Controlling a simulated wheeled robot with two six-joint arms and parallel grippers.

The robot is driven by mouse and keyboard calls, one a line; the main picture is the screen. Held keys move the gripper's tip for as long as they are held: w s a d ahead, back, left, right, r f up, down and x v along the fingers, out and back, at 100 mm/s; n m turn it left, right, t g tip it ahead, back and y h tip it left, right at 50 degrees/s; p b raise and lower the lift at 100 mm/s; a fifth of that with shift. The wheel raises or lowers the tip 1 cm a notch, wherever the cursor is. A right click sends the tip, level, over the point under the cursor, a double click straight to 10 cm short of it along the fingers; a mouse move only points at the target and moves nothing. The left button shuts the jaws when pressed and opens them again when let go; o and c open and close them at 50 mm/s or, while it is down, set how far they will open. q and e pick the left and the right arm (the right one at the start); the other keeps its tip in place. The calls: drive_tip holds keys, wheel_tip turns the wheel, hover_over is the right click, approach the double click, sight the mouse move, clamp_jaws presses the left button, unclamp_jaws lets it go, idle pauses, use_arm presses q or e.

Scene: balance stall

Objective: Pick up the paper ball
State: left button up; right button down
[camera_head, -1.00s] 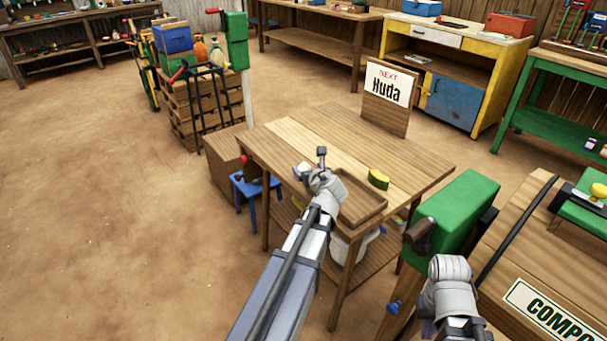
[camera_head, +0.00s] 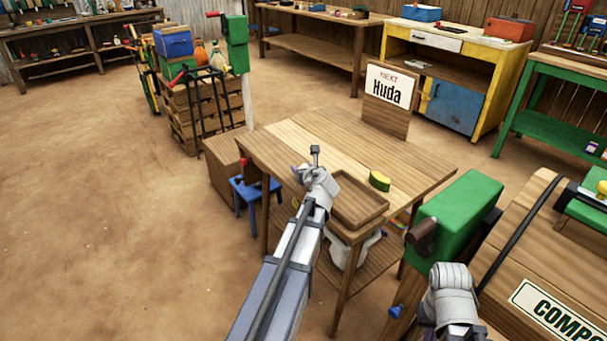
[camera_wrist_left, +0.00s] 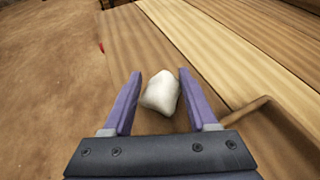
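The paper ball (camera_wrist_left: 161,93) is a crumpled white lump in the left wrist view, above or on the wooden table (camera_head: 405,160) near its left edge. My left gripper (camera_wrist_left: 161,75) has its two purple fingers on either side of the ball, with narrow gaps showing, so it looks open around it. In the head view my left gripper (camera_head: 299,172) is over the table's near left part, and I cannot make out the ball there. My right arm is at the bottom right; its fingers are mostly hidden.
A shallow wooden tray (camera_head: 372,214) sits on the table just right of my left gripper. A yellow-green sponge-like item (camera_head: 380,181) and a "Huda" sign (camera_head: 388,87) stand beyond it. A blue stool (camera_head: 254,190) is left of the table. A green box (camera_head: 458,215) is at right.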

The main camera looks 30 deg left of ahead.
sight(304, 166)
use_arm(q)
drive_tip(key=c, duration=0.8)
drive_tip(key=shift+c, duration=0.2)
wheel_tip(304, 166, up, 10)
drive_tip(key=p, duration=1)
